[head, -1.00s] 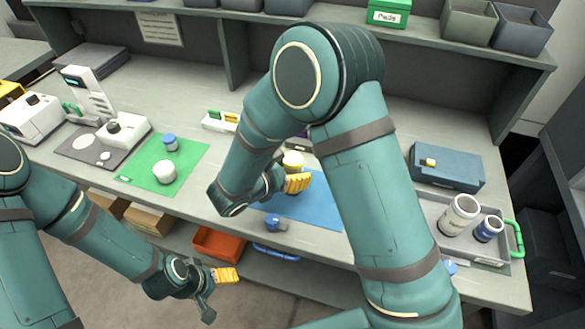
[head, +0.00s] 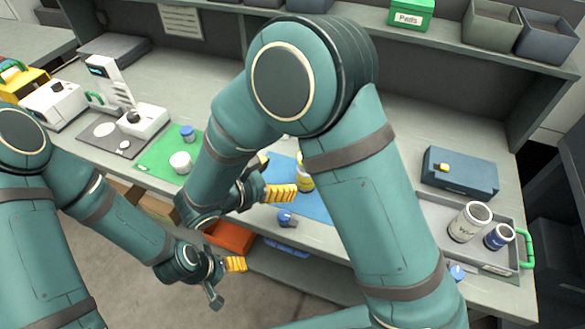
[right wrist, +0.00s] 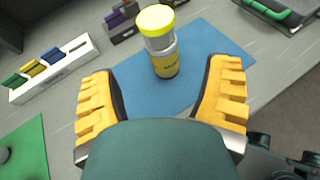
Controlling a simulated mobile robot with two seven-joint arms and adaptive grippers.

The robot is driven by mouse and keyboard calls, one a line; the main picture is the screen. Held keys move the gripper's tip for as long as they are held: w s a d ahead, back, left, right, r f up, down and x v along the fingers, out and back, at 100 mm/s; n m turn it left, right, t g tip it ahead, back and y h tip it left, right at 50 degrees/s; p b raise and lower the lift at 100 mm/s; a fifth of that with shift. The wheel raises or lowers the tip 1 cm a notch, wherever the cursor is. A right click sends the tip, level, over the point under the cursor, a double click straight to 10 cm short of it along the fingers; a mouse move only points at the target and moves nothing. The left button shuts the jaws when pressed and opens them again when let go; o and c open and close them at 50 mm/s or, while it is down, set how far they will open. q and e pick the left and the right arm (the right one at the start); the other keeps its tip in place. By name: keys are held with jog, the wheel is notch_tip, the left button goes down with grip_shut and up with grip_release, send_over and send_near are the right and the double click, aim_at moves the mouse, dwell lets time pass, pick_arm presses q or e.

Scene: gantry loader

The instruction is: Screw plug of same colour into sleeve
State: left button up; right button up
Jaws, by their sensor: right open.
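A yellow-topped cylinder (right wrist: 160,40), grey in its middle with a yellow label band below, stands upright on the blue mat (right wrist: 205,40). In the head view it (head: 307,180) is partly hidden by my right arm and gripper. My right gripper (right wrist: 160,72) is open, its yellow fingers spread on the near side of the cylinder with nothing between them. In the head view the right gripper (head: 280,193) is just left of the cylinder. My left gripper (head: 235,264) hangs low in front of the bench; its finger opening is unclear.
A blue-knobbed piece (head: 286,216) lies at the bench's front edge. A white rack (right wrist: 52,70) holds coloured pieces. A green mat (head: 155,157) carries a white jar (head: 180,162) and a blue-topped one (head: 187,133). A grey tray (head: 432,215) at right holds two jars.

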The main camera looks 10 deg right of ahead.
jog(key=shift+v, duration=1)
